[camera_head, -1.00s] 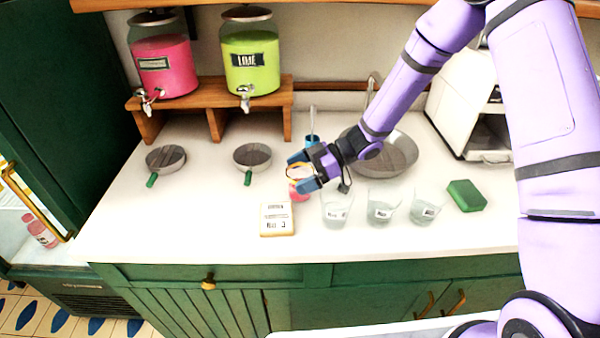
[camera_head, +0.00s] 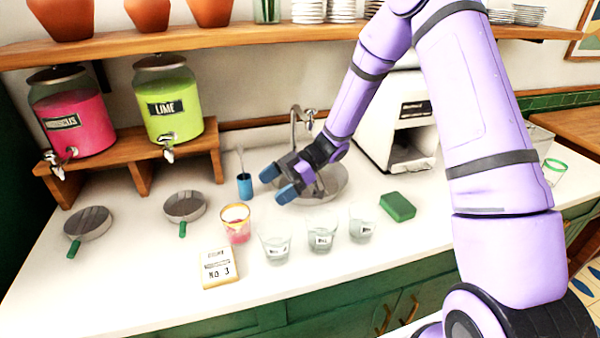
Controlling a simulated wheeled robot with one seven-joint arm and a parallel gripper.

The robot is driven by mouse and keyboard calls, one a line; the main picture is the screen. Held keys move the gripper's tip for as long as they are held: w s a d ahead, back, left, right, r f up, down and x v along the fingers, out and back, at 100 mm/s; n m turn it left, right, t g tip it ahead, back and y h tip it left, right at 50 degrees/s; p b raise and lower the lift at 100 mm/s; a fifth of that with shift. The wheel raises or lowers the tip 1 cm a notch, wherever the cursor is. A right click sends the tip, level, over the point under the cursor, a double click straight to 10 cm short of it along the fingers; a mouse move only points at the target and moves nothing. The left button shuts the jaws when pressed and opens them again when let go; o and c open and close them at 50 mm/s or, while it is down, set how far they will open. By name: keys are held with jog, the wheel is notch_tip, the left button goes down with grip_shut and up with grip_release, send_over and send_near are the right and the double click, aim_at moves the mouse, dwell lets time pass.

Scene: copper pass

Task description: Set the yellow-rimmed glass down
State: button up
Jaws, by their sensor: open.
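The yellow-rimmed glass (camera_head: 236,224) stands upright on the white counter (camera_head: 150,278), with pink liquid in it. It is just behind the small "No 3" card (camera_head: 219,267) and left of the clear glasses. My gripper (camera_head: 279,184) is open and empty. It is up and to the right of the glass, apart from it, in front of the sink (camera_head: 335,190).
Several clear labelled glasses (camera_head: 322,235) stand in a row right of the yellow-rimmed glass. A blue cup (camera_head: 245,186) stands behind it. Two strainers (camera_head: 185,205) lie to the left, below the pink (camera_head: 75,125) and lime (camera_head: 170,105) dispensers. A green sponge (camera_head: 398,206) lies right.

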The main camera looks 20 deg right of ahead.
jog(key=shift+r, duration=0.1)
jog(key=w+d+r+m+t+h, duration=0.4)
jog(key=w+r+t+h, duration=0.15)
jog(key=r+t, duration=0.5)
jog(key=s+d+r+m+t+h, duration=0.1)
jog(key=s+d+r+m+h, duration=0.1)
jog(key=d+r+m+h, duration=0.4)
jog(key=s+d+r+m+t+h, duration=0.1)
jog(key=s+d+r+t, duration=0.2)
jog(key=r, duration=0.5)
jog(key=s+d+r+m+g+h, duration=0.2)
jog(key=s+d+m, duration=0.1)
jog(key=s, duration=0.3)
jog(key=s+d+r+m+g+h, duration=0.1)
jog(key=s+d+r+m, duration=0.15)
jog(key=s, duration=0.45)
jog(key=s+a+f+m+g+y, duration=0.1)
jog(key=s+g, duration=0.1)
jog(key=s, duration=0.6)
jog(key=s+a+f+m+g+y, duration=0.1)
jog(key=s+m, duration=0.1)
jog(key=s, duration=0.6)
jog(key=shift+a+f+g, duration=0.25)
jog(key=shift+f+g, duration=0.05)
jog(key=shift+g, duration=0.05)
